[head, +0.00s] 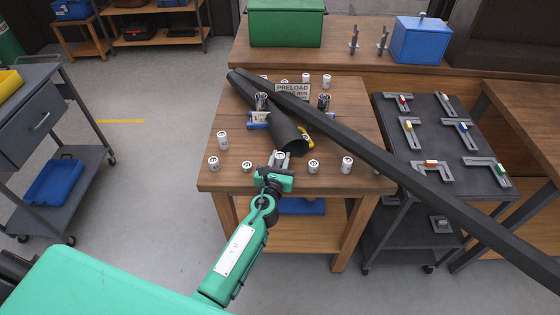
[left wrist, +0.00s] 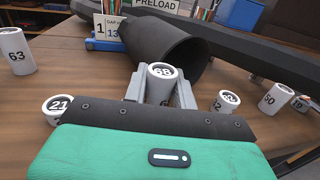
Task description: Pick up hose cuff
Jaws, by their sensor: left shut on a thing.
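White numbered cylinders stand on the wooden table, and a dark open-ended tube (head: 286,135) lies among them. I cannot tell by looks which piece is named the hose cuff. My left gripper (head: 281,163) is at the table's front edge, its fingers shut on a white cylinder numbered 68 (left wrist: 161,72). The cylinder is upright between the fingers in the left wrist view; its lower part is hidden by the gripper. The dark tube's open mouth (left wrist: 185,55) is just behind it. I cannot tell whether the cylinder touches the table. My right gripper is not in view.
A long dark bar (head: 400,170) crosses the table and runs off to the lower right. White cylinders numbered 63 (left wrist: 14,50), 21 (left wrist: 58,106) and 50 (left wrist: 273,99) stand near. A PRELOAD sign (head: 293,90) stands behind. A dark cart (head: 423,128) is at right.

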